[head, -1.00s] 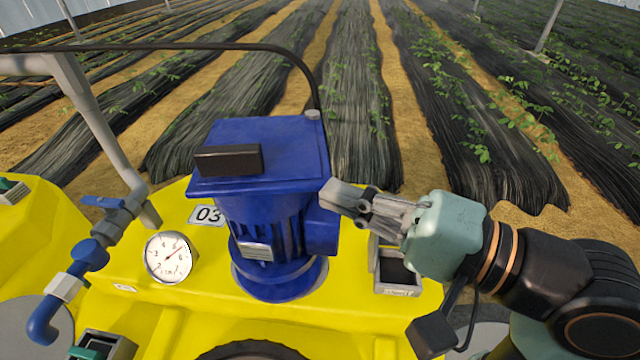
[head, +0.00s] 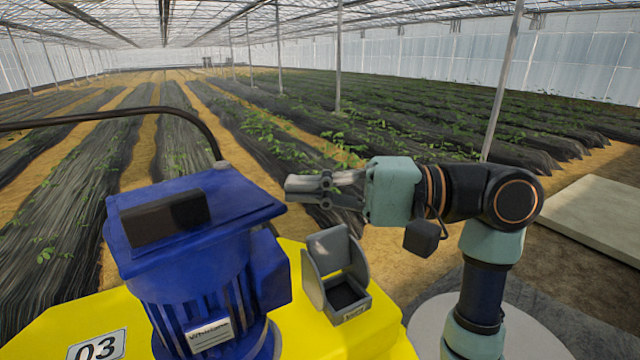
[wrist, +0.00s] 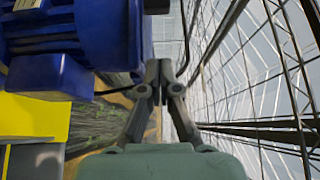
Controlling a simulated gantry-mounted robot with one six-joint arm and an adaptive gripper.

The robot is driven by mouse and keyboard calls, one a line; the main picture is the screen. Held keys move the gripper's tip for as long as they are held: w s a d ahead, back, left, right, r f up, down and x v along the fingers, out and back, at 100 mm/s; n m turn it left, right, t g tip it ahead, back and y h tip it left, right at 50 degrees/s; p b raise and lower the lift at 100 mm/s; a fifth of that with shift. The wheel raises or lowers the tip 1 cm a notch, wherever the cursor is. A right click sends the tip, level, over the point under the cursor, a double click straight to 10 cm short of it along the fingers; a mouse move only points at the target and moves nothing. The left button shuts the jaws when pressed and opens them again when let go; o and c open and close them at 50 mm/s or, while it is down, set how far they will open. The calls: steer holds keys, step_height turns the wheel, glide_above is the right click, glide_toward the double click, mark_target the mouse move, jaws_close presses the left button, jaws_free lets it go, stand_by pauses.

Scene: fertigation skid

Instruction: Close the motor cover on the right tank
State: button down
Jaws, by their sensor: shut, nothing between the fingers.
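The blue motor (head: 195,285) stands upright on the yellow tank with the 03 label (head: 97,346). Its blue square motor cover (head: 245,203) lies on top of the motor, with a black block (head: 165,218) on it; it looks down, though any small gap under it cannot be told. My gripper (head: 290,187) is shut and empty, its fingertips beside the cover's right edge; whether they touch it cannot be told. In the wrist view the shut fingertips (wrist: 158,78) are to the right of the blue motor (wrist: 95,45).
A grey box (head: 345,293) with its lid raised sits on the yellow tank (head: 290,340), right of the motor and below my gripper. A black hose (head: 130,110) arches behind the motor. Crop rows lie beyond, with open air above the cover.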

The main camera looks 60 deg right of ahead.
mark_target(238, 216)
steer(key=p+x, duration=0.1)
steer(key=x, duration=0.3)
steer(key=shift+r, duration=0.15)
steer(key=w+a, duration=0.1)
steer(key=w+a+p, duration=0.1)
steer(key=a, duration=0.1)
steer(key=shift+a, duration=0.15)
steer(key=shift+w+a, duration=0.2)
steer(key=shift+a, duration=0.2)
